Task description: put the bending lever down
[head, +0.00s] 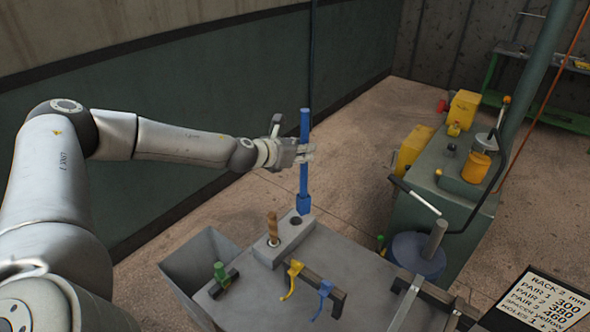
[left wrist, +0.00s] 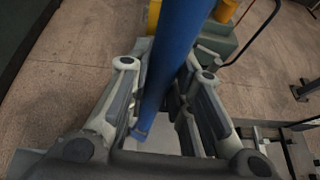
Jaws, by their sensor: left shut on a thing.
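The bending lever, a long blue bar (head: 304,178) with a thicker lower end, stands roughly upright in my left gripper (head: 303,153). The gripper is shut on it at about mid-length. In the left wrist view the blue bar (left wrist: 172,55) runs between the two fingers of the left gripper (left wrist: 166,72). Its lower end appears just above the grey holder block (head: 290,238) at the table's far corner, near a dark open hole (head: 296,221). I cannot tell the exact gap. My right gripper is out of view.
A wooden-handled tool (head: 272,228) stands in the block's other hole. A grey bin (head: 205,262) is at left. A green machine (head: 440,205) with levers stands at right.

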